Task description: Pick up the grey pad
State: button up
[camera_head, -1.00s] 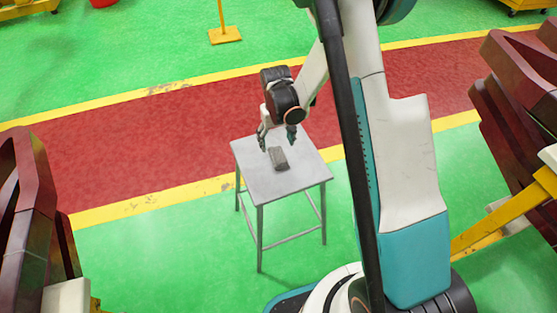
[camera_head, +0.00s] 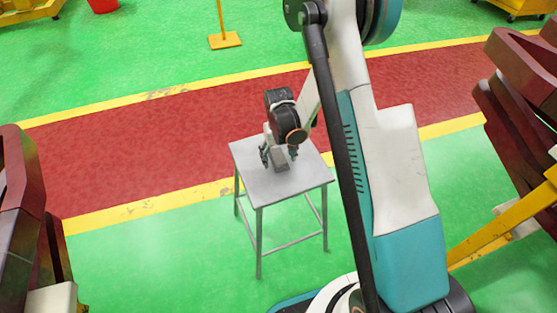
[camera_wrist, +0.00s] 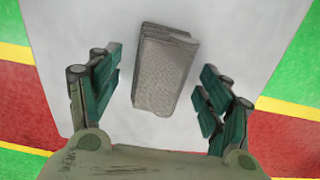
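The grey pad (camera_wrist: 162,70) lies on the top of a small light-grey metal table (camera_wrist: 60,40). In the wrist view it is a textured grey block, slightly tilted, between my two fingers but apart from both. My gripper (camera_wrist: 160,95) is open, with dark green finger pads to the left and right of the pad. In the head view my gripper (camera_head: 279,156) is low over the table (camera_head: 255,187), close above the pad (camera_head: 280,162), whose upper part is partly hidden by the gripper.
The table top around the pad is bare. Dark red angular structures (camera_head: 20,200) stand at the left and right edges. A yellow post on a base (camera_head: 225,40) stands on the green floor behind. A red floor lane (camera_head: 130,150) crosses behind the table.

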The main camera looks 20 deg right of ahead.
aim_at(279, 156)
jog(key=c, duration=1)
jog(key=shift+r, duration=0.1)
notch_tip(279, 156, up, 20)
jog(key=p, duration=0.7)
